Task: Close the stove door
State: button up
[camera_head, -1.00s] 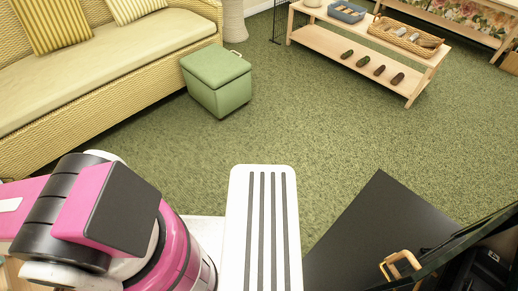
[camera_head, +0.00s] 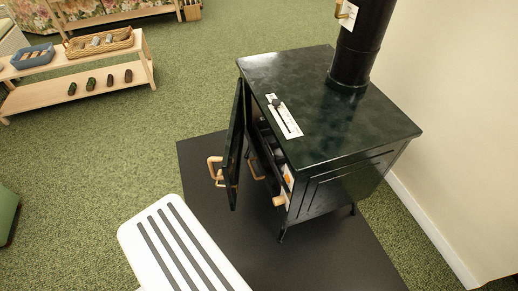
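A dark green stove (camera_head: 325,105) with a black flue pipe (camera_head: 360,45) stands right of the middle in the head view. Its door (camera_head: 234,145) is swung open on the left side of the stove, seen nearly edge-on. A tan looped handle (camera_head: 215,170) sticks out from the door's outer face. A second tan handle (camera_head: 256,169) shows at the stove's front, beside the opening. The inside of the stove is mostly hidden by the door and the top. My gripper is not in this view.
A black floor mat (camera_head: 290,250) lies under the stove. A wooden low table (camera_head: 85,75) with a basket and a blue tray stands at the upper left. A green stool (camera_head: 8,215) is cut off at the left edge. A pale wall (camera_head: 450,120) is close on the right. Green carpet between is clear.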

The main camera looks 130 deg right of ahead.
aim_at(231, 161)
jog(key=l+z, duration=0.1)
jog(key=z, duration=3.5)
jog(key=j+z, duration=0.1)
jog(key=z, duration=0.65)
jog(key=k+j+z, duration=0.1)
jog(key=z, duration=0.3)
jog(key=j+z, duration=0.1)
jog(key=z, duration=0.25)
